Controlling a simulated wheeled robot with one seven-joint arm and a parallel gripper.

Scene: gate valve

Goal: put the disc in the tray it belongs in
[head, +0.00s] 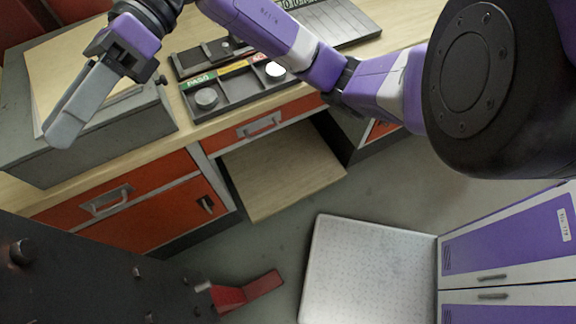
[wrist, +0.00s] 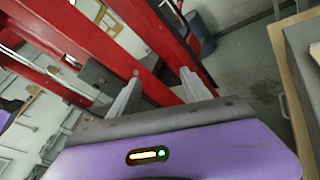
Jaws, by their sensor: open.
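A dark sorting tray (head: 238,92) with compartments lies on the wooden bench, with a green PASS label, a yellow label and a red label along its back edge. A grey disc (head: 206,98) sits in the left compartment by the green label. A paler, whitish disc (head: 275,70) sits at the right end by the red label. I cannot tell which disc is meant. My gripper (head: 65,128) is at the left, over the grey block and well apart from the tray. Its fingers are spread and empty in the wrist view (wrist: 160,78).
A grey block with a tan sheet (head: 75,65) stands left of the tray. A dark fixture (head: 210,52) sits behind the tray, and a keyboard-like panel (head: 330,20) lies right of it. Red drawers front the bench. The wrist view shows a red frame (wrist: 110,45).

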